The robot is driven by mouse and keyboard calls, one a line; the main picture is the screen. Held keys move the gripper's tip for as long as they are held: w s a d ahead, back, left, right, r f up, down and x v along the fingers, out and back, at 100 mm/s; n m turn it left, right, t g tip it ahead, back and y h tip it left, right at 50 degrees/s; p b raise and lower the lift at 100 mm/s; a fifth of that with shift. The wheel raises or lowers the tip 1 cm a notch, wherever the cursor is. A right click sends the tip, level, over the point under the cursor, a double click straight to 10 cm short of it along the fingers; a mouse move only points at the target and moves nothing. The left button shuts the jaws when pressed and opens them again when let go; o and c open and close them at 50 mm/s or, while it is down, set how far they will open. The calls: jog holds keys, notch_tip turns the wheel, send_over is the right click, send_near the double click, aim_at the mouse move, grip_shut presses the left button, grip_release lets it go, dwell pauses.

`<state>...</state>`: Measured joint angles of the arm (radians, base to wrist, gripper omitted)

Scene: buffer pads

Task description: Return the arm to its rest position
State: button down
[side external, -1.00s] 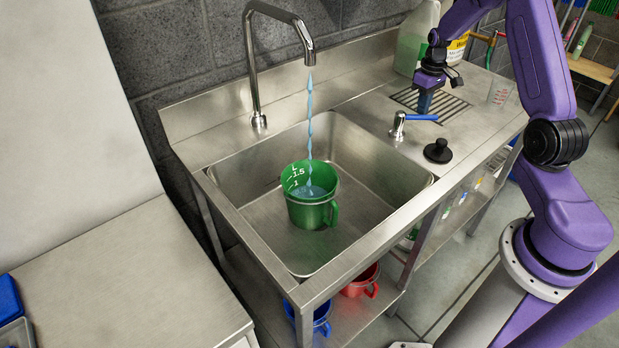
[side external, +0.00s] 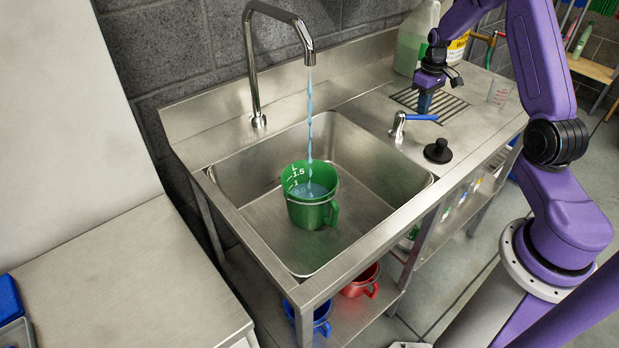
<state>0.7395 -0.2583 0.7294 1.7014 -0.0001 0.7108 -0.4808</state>
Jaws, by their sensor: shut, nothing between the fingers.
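My gripper (side external: 425,101) hangs over the drain grate at the right of the steel counter. It points down, with its fingers together and nothing held. A green jug (side external: 312,213) with white scale marks stands upright in the sink. A thin stream of water (side external: 310,115) runs from the faucet (side external: 300,30) into it, and blue water shows inside.
A black plug (side external: 438,151) sits on the counter's front edge. Large bottles (side external: 414,40) and a clear beaker (side external: 499,91) stand near my gripper. Blue (side external: 322,318) and red (side external: 362,282) jugs sit on the lower shelf. The left bench (side external: 120,280) is mostly clear.

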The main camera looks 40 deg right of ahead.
dwell(0.8)
jog(key=shift+s+a, duration=0.2)
jog(key=shift+s, duration=0.35)
jog(key=shift+s+a, duration=0.15)
jog(key=shift+s, duration=0.35)
jog(key=shift+s+a, duration=0.6)
jog(key=shift+s, duration=0.3)
jog(key=shift+a, duration=0.1)
jog(key=shift+s+a, duration=0.7)
jog(key=shift+a, duration=0.05)
